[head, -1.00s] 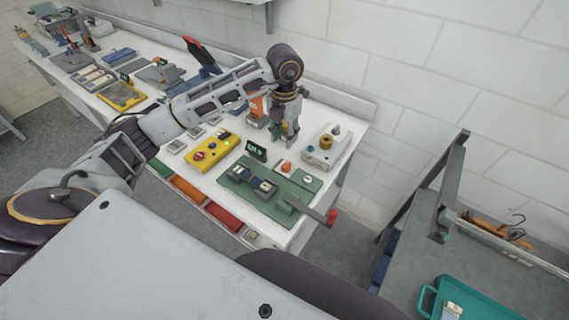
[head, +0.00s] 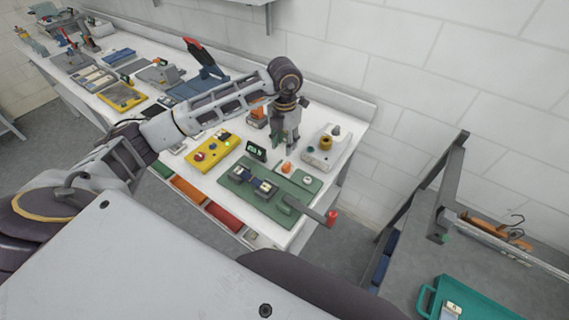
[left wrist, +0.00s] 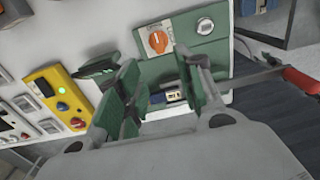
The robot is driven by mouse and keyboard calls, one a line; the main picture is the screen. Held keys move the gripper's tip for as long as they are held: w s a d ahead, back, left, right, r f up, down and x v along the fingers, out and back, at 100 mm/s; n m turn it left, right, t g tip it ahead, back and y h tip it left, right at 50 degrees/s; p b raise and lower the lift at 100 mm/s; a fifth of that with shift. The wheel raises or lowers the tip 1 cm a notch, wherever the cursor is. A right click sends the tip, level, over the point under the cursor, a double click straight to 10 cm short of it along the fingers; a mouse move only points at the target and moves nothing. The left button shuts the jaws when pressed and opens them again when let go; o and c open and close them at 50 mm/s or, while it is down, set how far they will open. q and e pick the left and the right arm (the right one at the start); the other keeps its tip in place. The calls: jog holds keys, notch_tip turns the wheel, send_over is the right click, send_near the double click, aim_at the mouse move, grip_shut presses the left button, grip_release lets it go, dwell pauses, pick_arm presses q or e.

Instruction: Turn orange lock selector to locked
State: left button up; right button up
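The orange lock selector (head: 287,168) is a small knob at the back edge of the green fixture (head: 272,201) on the white bench. In the left wrist view the orange selector (left wrist: 158,42) shows as a round dial with a pale mark, beyond my fingertips. My left gripper (head: 287,147) points down just behind the selector and above the bench, apart from it. In the left wrist view the left gripper (left wrist: 155,75) has its two green-padded fingers spread wide with nothing between them. My right gripper does not show.
A yellow control box (head: 214,150) stands left of the fixture, with a small dark display (head: 257,150) between. A white device with a brass knob (head: 325,145) stands at the right. A lever with a red end (head: 332,217) sticks out past the bench's front edge.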

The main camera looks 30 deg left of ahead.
aim_at(284, 166)
pick_arm(q)
jog(key=shift+f+p, duration=1.15)
jog(key=shift+f, duration=4.4)
grip_shut()
